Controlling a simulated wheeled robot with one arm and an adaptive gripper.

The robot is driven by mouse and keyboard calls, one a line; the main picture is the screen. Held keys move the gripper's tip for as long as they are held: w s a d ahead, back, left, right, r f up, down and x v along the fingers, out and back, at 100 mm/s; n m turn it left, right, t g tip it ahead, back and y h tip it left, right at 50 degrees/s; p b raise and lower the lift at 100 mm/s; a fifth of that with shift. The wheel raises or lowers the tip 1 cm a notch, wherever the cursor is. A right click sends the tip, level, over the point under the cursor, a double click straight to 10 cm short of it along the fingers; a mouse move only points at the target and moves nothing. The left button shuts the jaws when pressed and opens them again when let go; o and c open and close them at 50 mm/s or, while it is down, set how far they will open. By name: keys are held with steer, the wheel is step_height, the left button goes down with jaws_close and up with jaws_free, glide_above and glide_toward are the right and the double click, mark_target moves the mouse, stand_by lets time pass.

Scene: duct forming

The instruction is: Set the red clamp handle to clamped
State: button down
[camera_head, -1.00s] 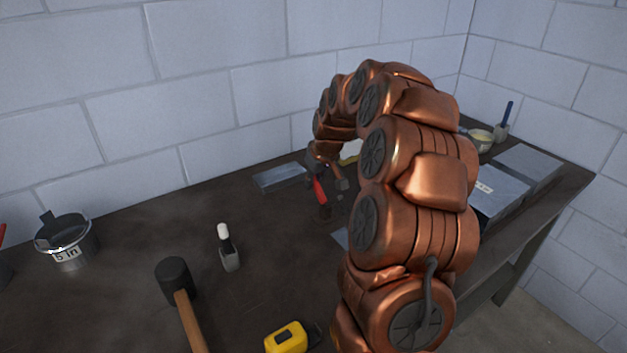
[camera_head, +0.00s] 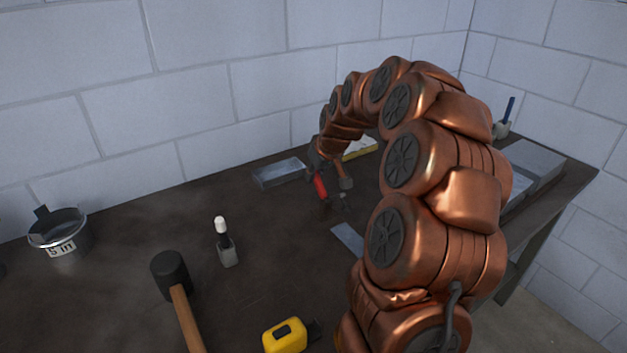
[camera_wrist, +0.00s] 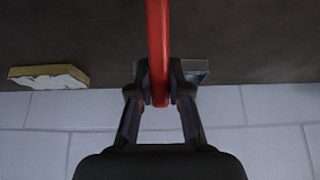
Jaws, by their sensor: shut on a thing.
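The red clamp handle (camera_wrist: 158,40) runs down from the top edge of the wrist view to between my fingers. My gripper (camera_wrist: 160,92) is shut on it, one finger on each side. In the head view the red handle (camera_head: 320,186) shows as a short red piece below my gripper (camera_head: 318,166), near the back of the bench. The clamp's body is mostly hidden or too dark and small to make out, so I cannot tell its setting.
A mallet (camera_head: 173,280), a yellow tape measure (camera_head: 285,336), a white-tipped bottle (camera_head: 226,245) and a metal pot (camera_head: 60,236) stand on the dark bench. The wall is close behind.

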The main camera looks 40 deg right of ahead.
mark_target(326, 197)
steer(key=shift+s+a+r+t+b, duration=0.15)
steer(key=shift+s+t+b, duration=0.7)
steer(key=shift+b, duration=1.4)
steer(key=shift+s+r+t+b, duration=0.15)
steer(key=shift+s+t+b, duration=0.25)
steer(key=shift+t+b, duration=1.3)
steer(key=s+t+b, duration=0.1)
steer(key=b, duration=0.3)
steer(key=s+t+b, duration=0.1)
steer(key=b, duration=0.3)
steer(key=shift+r+b, duration=0.2)
steer(key=shift+b, duration=0.15)
steer(key=t+b, duration=0.1)
steer(key=b, duration=0.2)
steer(key=shift+s+r+b, duration=0.3)
steer(key=shift+s+b, duration=0.1)
steer(key=shift+s+r+t+b, duration=0.1)
steer(key=shift+t+b, duration=0.15)
steer(key=shift+b, duration=0.05)
steer(key=c, duration=1.1)
jaws_free()
steer(key=shift+r, duration=0.15)
steer(key=shift+r, duration=4.9)
